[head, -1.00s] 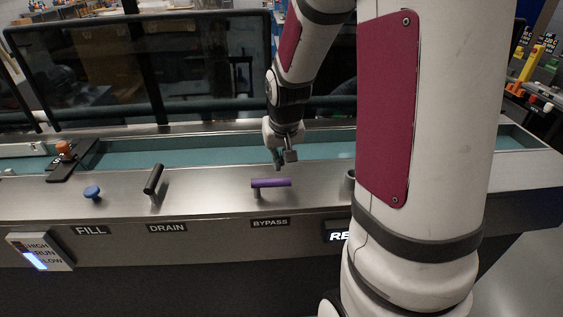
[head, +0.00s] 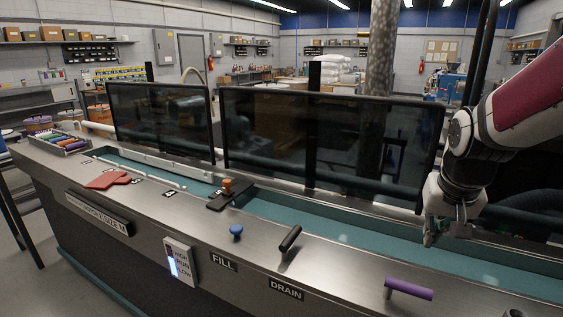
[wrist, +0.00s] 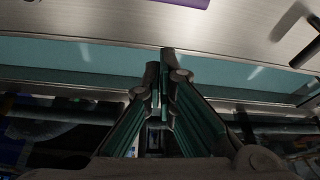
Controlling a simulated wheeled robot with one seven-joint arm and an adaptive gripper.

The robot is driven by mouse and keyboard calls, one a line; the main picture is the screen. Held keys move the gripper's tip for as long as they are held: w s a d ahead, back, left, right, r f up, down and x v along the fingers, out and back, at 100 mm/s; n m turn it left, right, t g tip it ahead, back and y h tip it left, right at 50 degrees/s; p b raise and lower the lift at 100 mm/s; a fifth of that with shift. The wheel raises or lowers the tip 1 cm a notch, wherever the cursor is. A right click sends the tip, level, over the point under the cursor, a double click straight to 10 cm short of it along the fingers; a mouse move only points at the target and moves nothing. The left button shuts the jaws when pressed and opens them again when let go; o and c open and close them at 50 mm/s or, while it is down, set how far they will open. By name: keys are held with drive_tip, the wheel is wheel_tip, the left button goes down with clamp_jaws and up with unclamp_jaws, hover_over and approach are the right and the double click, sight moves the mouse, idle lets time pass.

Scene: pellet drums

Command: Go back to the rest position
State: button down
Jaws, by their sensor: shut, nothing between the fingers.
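My gripper (head: 430,238) is shut and empty at the right of the head view, above the teal channel behind the steel panel. In the wrist view my gripper (wrist: 164,62) shows its two fingers together with nothing between them. The purple handle (head: 409,289), on the panel in front of the gripper, lies level and apart from it. Its edge also shows at the top of the wrist view (wrist: 185,2). The black DRAIN handle (head: 290,239) is tilted on its post. The blue FILL knob (head: 236,231) stands left of it.
Dark glass guards (head: 330,140) stand behind the channel, close to my arm. An orange knob on a black plate (head: 228,188), a red cloth-like piece (head: 107,180) and a tray of coloured items (head: 60,143) are farther left. The room above the front panel is clear.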

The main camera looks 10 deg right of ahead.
drive_tip(key=s+a+r+n+y, duration=0.1)
drive_tip(key=s+a+r+n, duration=0.1)
drive_tip(key=s+a, duration=0.5)
drive_tip(key=s+a+r+n+t, duration=0.1)
drive_tip(key=s+a+r+n, duration=0.2)
drive_tip(key=s+a, duration=0.5)
drive_tip(key=shift+s+r+t+y, duration=0.3)
drive_tip(key=shift+s+r+y, duration=0.1)
drive_tip(key=shift+s, duration=0.1)
